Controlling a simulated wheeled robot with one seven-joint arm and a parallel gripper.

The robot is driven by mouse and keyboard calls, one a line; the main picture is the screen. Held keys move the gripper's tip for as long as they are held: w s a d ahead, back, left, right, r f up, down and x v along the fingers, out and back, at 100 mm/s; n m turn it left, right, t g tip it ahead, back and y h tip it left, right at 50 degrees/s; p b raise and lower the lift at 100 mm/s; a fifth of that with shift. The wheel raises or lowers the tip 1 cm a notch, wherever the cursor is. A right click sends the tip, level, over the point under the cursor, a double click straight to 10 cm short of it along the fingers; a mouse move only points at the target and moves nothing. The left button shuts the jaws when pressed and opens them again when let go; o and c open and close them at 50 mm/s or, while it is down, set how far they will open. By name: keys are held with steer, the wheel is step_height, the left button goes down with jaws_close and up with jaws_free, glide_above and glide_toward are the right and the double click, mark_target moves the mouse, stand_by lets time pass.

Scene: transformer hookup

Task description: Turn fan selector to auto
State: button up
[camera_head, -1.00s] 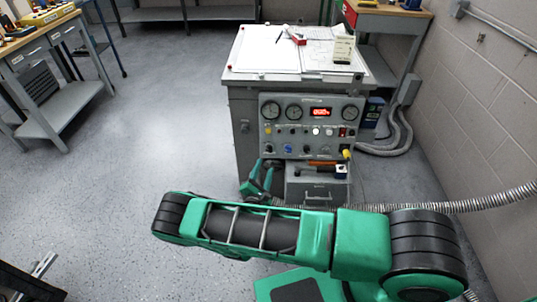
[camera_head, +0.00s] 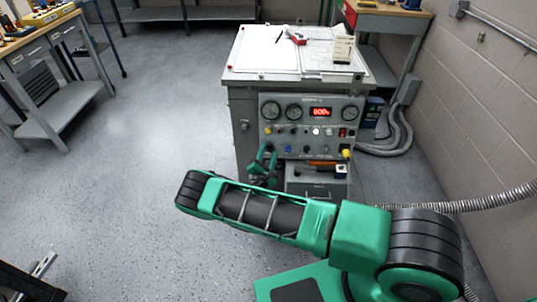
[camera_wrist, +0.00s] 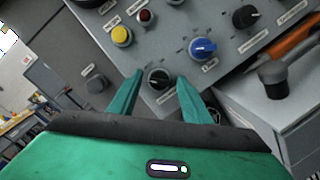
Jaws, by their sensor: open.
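The control panel (camera_head: 310,125) is on the front of a grey cabinet. In the wrist view, a black rotary knob (camera_wrist: 159,78) at the panel's lower corner shows between the two green fingertips of my gripper (camera_wrist: 160,82). The fingers are spread, one on each side of the knob; I cannot tell whether they touch it. A blue knob (camera_wrist: 203,47) and another black knob (camera_wrist: 245,16) sit in the same row. The labels are too small to read, so I cannot tell which is the fan selector. In the head view, my gripper (camera_head: 266,158) is at the panel's lower left.
A yellow button (camera_wrist: 121,36) and a red one (camera_wrist: 145,16) are close by on the panel. An orange-handled tool (camera_head: 320,163) lies on a grey box below the panel. A corrugated hose (camera_head: 480,200) runs at right.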

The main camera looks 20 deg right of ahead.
steer(key=c, duration=1)
steer(key=shift+d, duration=0.15)
steer(key=shift+m, duration=0.3)
steer(key=m+g, duration=0.1)
steer(key=m, duration=0.3)
steer(key=shift+m+h, duration=0.3)
steer(key=shift+s+m+g, duration=0.1)
steer(key=shift+m+g, duration=0.5)
steer(key=shift+m, duration=1.5)
